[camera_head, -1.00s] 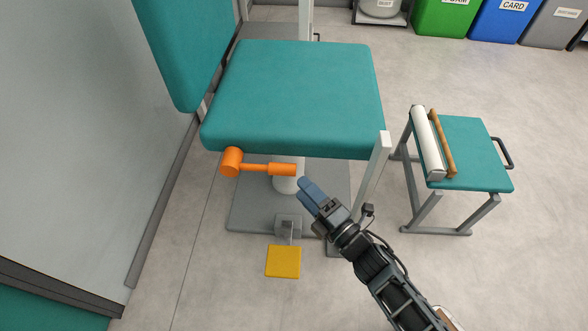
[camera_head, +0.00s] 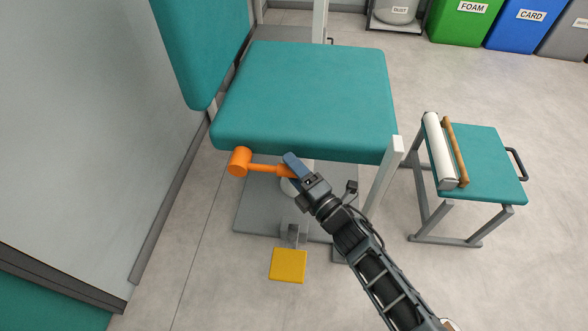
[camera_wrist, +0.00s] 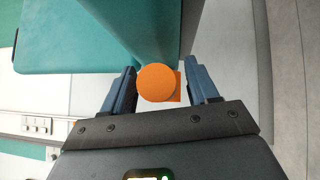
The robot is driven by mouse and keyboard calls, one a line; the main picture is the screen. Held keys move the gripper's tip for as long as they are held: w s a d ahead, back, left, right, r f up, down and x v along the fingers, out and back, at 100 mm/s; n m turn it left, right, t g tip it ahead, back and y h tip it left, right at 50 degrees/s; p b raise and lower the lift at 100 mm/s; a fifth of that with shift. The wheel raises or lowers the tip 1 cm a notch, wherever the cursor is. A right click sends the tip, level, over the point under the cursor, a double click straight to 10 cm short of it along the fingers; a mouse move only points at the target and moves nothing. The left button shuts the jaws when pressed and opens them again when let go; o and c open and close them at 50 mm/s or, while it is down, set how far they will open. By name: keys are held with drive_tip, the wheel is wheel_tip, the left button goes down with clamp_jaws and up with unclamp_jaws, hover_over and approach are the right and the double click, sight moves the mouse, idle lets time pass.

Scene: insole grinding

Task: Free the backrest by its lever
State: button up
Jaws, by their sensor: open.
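The orange lever (camera_head: 262,169) sticks out under the front edge of the teal chair seat (camera_head: 305,100), with its thick round hub at the left and its grip end at the right. The teal backrest (camera_head: 203,50) stands upright at the seat's left. My gripper (camera_head: 291,165) is at the lever's grip end and covers part of it. In the wrist view, my gripper (camera_wrist: 160,90) is open, with one blue finger on each side of the lever's round orange end (camera_wrist: 156,82).
A yellow pedal (camera_head: 288,266) is below, by the chair's grey base plate (camera_head: 258,215). A white post (camera_head: 385,185) stands right of my gripper. A teal stool (camera_head: 490,160) with a paper roll is at the right. A grey wall is at the left.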

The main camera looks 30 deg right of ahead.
drive_tip(key=shift+c, duration=0.2)
clamp_jaws()
drive_tip(key=shift+r+p, duration=0.2)
drive_tip(key=shift+p, duration=0.15)
wheel_tip(320, 180, up, 3)
drive_tip(key=n+g+p, duration=0.1)
drive_tip(key=p, duration=0.5)
drive_tip(key=shift+a, duration=0.1)
drive_tip(key=r+p, duration=0.1)
drive_tip(key=p, duration=0.1)
drive_tip(key=r+n+g+p, duration=0.1)
drive_tip(key=p, duration=0.2)
drive_tip(key=shift+w+a+n+g, duration=0.2)
drive_tip(key=shift+n+g, duration=0.1)
drive_tip(key=r+g+p, duration=0.1)
drive_tip(key=p, duration=0.2)
drive_tip(key=a+r+n+h+p, duration=0.1)
drive_tip(key=p, duration=0.3)
drive_tip(key=shift+w+r+g+p, duration=0.2)
drive_tip(key=shift+w+g+p, duration=0.1)
drive_tip(key=shift+w+g, duration=0.1)
drive_tip(key=p, duration=0.1)
drive_tip(key=n+p, duration=0.1)
drive_tip(key=shift+w+a+r+g+h+p, duration=0.2)
drive_tip(key=shift+a+r+g+h+p, duration=0.1)
drive_tip(key=shift+a+p, duration=0.1)
drive_tip(key=shift+w, duration=0.1)
